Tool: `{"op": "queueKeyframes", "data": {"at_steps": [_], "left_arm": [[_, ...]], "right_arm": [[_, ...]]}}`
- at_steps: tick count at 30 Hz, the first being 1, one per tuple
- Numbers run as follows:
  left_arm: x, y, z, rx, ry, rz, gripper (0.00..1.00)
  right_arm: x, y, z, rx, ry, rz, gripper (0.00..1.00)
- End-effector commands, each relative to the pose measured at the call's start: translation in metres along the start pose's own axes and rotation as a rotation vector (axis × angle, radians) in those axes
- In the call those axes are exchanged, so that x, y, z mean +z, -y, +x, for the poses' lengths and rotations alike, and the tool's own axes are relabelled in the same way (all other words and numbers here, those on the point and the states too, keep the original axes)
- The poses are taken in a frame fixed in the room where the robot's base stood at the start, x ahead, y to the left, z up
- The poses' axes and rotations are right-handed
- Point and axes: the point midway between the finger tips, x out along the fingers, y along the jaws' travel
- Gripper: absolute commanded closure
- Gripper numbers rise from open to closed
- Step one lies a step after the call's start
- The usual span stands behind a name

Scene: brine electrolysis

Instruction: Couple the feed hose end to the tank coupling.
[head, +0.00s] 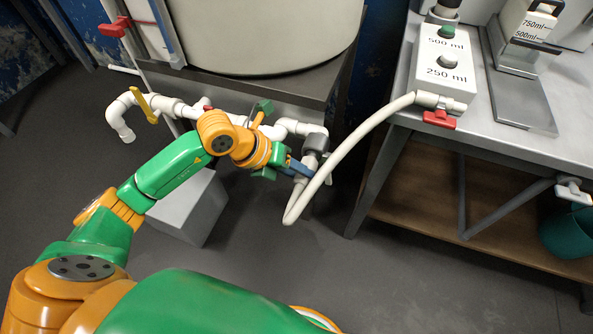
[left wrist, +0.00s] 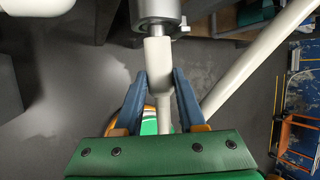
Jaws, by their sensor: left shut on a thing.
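The white feed hose (head: 352,138) runs from the white dispenser box, loops down and turns back up to my left gripper (head: 296,170). In the left wrist view, the blue fingers of my left gripper (left wrist: 162,85) are shut on the white hose end (left wrist: 158,60), one on each side. The grey tank coupling (head: 316,143) sits at the right end of the white pipework. It also shows in the left wrist view (left wrist: 156,10), in line with the hose end. The hose end meets its mouth; how far it goes in is hidden. My right gripper is not in view.
The large tank (head: 265,40) stands on a dark stand above the pipes. The dispenser box (head: 445,65), with a red valve handle (head: 438,119), sits on the metal table (head: 510,140) at right. A yellow valve handle (head: 145,103) is on the left pipe. Floor in front is clear.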

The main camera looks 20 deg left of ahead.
Motion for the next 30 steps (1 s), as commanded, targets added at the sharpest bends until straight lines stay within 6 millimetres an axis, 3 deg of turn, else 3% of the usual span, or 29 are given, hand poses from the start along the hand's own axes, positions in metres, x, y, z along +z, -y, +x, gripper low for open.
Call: {"op": "queueKeyframes", "data": {"at_steps": [11, 12, 16, 26, 30], "left_arm": [[0.002, 0.0, -0.001, -0.002, 0.01, 0.003, 1.0], [0.002, 0.0, -0.001, -0.002, 0.01, 0.003, 0.58], [0.002, 0.0, -0.001, -0.002, 0.009, 0.003, 0.26], [0.001, 0.0, 0.0, -0.001, 0.006, 0.003, 0.26], [0.002, 0.0, -0.032, 0.003, 0.009, 0.004, 0.26]], "right_arm": [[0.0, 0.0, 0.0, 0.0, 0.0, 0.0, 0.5], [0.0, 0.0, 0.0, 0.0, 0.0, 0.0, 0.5], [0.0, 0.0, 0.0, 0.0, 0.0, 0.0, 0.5], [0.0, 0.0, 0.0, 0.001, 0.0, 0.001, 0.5], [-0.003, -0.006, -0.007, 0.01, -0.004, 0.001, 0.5]]}}
